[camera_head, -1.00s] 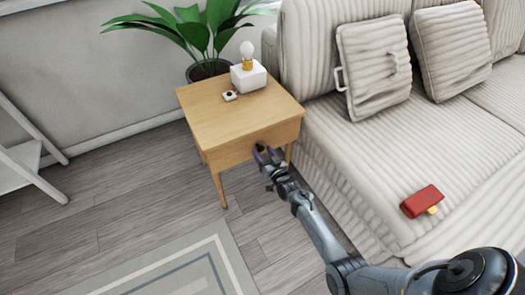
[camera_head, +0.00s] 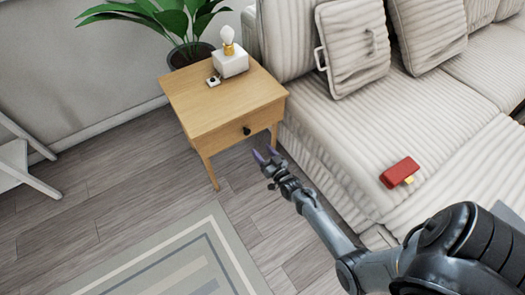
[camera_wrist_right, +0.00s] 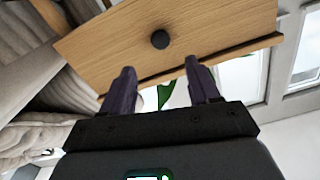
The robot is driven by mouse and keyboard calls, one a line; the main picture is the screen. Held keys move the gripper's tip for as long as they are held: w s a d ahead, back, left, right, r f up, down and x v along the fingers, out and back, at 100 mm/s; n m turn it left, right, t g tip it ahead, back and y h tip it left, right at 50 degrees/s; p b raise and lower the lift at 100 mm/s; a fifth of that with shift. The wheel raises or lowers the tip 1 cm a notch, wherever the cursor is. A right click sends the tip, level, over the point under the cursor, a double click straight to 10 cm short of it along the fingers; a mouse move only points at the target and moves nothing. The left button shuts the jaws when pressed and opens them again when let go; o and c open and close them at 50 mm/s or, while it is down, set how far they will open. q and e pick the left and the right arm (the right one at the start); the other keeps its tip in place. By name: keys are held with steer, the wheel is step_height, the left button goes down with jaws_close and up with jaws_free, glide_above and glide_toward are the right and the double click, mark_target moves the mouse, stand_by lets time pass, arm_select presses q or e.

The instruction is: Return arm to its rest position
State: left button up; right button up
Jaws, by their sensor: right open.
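My right gripper (camera_head: 266,156) is open and empty, just in front of and apart from the wooden side table (camera_head: 215,95). In the right wrist view its two purple fingers (camera_wrist_right: 160,90) stand apart with nothing between them. The table's drawer front with its dark round knob (camera_head: 246,131) faces the gripper and looks shut. The knob also shows in the right wrist view (camera_wrist_right: 160,40), beyond the fingertips. My left gripper is not in view.
A lamp with a white base (camera_head: 230,63) and a small black-and-white object (camera_head: 213,81) stand on the table. A striped sofa (camera_head: 350,130) with a red item (camera_head: 399,172) is at right. A plant (camera_head: 180,25) stands behind. A rug (camera_head: 170,262) lies on open floor.

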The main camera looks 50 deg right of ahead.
steer(key=s+a+r+n+g+y+p, duration=0.2)
steer(key=s+a+r+p, duration=0.25)
steer(key=r+p, duration=0.3)
steer(key=s+a+r+n+g+y+p, duration=0.1)
steer(key=s+a+r+n+y+p, duration=0.15)
steer(key=a+r+p, duration=0.55)
steer(key=s+a+r+n+g+y+p, duration=0.1)
steer(key=s+a+r+n+g+p, duration=0.1)
steer(key=s+a+r+p, duration=0.5)
steer(key=s+a+r+n+g, duration=0.1)
steer(key=s+a+r+g, duration=0.1)
steer(key=s+r+g, duration=0.8)
step_height(320, 180, up, 39)
steer(key=s+t+p, duration=0.1)
steer(key=p, duration=3.7)
steer(key=shift+s+d+h, duration=0.2)
steer(key=shift+d+h, duration=0.05)
steer(key=shift+h, duration=0.1)
